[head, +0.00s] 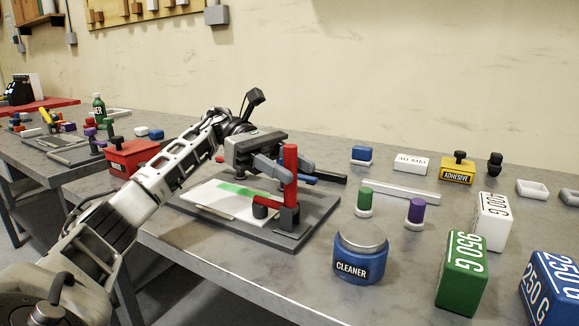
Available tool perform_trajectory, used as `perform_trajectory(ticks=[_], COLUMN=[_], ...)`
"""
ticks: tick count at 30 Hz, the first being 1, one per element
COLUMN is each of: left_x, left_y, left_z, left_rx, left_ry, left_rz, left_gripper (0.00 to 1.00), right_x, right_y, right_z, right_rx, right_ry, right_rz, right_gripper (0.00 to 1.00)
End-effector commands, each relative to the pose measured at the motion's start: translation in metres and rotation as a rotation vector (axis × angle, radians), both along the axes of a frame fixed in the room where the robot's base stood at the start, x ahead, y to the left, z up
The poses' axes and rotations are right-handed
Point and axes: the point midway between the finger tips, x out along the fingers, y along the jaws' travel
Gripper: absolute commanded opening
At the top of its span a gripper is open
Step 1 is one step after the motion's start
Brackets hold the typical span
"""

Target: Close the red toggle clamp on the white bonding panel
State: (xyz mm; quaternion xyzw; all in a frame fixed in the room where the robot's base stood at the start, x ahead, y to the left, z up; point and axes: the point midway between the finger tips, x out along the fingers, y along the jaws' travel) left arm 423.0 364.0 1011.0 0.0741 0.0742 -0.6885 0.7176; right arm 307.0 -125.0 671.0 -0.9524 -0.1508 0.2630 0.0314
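The white bonding panel (222,201), with a green strip (236,189) across it, lies on a dark grey base plate (180,203). The red toggle clamp (290,160) stands at the panel's right front corner with its red handle upright. Its dark foot and a short red pad (262,203) sit low beside the handle. My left gripper (290,172) is at the handle, with one finger to its left and one to its right. I cannot tell whether the fingers press on the handle. My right gripper is not in view.
A blue cleaner jar (361,258), green and purple pegs, and several labelled blocks stand to the right. A red box (128,157) is at the left. Bare bench lies in front of the base plate.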

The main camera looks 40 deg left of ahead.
Motion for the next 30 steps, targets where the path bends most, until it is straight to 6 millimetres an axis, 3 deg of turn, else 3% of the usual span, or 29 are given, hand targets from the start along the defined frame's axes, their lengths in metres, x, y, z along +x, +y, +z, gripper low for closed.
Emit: perform_trajectory(ticks=[5,19,30], left_x=[0.000,-0.002,-0.003], left_y=[0.003,0.066,0.074], left_z=[0.001,0.017,0.016], left_rx=[0.001,0.001,0.000], left_ry=[0.000,0.002,-0.001], left_rz=[0.000,0.001,0.000], left_gripper=[0.41,0.41,0.41], right_x=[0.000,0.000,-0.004], right_y=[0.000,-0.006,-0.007], right_z=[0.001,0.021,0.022], right_rx=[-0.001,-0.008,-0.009], right_ry=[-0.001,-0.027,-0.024], right_rz=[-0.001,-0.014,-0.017], right_gripper=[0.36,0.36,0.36])
